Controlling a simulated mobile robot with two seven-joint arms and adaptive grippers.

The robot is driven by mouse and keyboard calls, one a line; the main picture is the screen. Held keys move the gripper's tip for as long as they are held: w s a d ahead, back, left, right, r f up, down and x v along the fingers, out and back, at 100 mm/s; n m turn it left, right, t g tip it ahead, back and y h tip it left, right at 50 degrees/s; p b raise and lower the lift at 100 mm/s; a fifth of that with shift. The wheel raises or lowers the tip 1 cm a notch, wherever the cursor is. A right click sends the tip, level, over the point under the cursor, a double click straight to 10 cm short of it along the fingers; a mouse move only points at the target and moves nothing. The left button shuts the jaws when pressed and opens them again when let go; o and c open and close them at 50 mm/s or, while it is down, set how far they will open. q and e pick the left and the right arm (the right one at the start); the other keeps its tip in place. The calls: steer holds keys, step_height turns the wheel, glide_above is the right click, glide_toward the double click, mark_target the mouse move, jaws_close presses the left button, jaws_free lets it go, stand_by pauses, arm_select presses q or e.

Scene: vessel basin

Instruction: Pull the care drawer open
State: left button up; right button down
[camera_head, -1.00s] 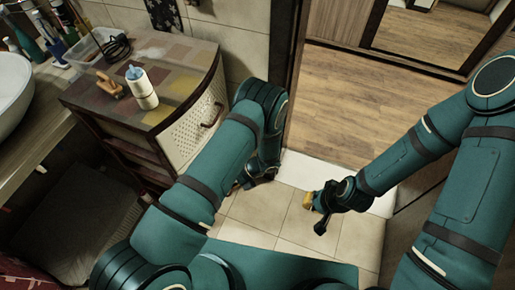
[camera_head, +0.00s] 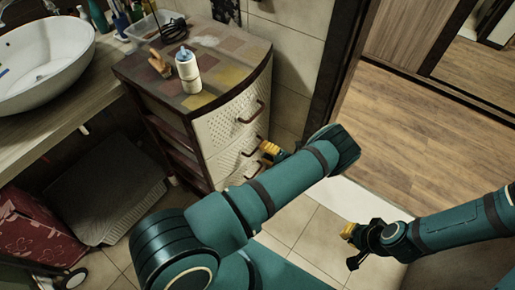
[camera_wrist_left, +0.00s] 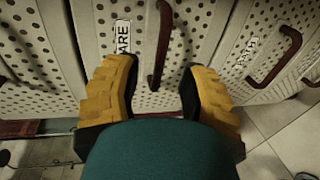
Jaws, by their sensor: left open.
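The care drawer (camera_wrist_left: 140,100) has a pale perforated front, a label reading "ARE" with its start cut off or unclear (camera_wrist_left: 122,37), and a dark red-brown bar handle (camera_wrist_left: 163,40). It appears to be the middle drawer (camera_head: 226,160) of the chest and looks shut. My left gripper (camera_head: 270,149) is at the chest front beside the middle handle. In the left wrist view its yellow fingers (camera_wrist_left: 160,70) are apart, one on each side of the handle, with visible gaps. My right gripper (camera_head: 354,244) hangs low over the floor, away from the chest; its finger opening is unclear.
The chest top (camera_head: 215,52) bears a white bottle with a blue cap (camera_head: 187,70), an orange-brown item (camera_head: 159,62) and a clear bin (camera_head: 150,27). Another drawer handle (camera_wrist_left: 276,57) is close on the right. A basin (camera_head: 45,65) stands left. Tiled floor (camera_head: 300,222) is free in front.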

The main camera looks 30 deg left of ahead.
mark_target(258, 148)
arm_select(q)
steer(key=shift+x, duration=2)
steer(key=shift+o, duration=0.2)
jaws_close()
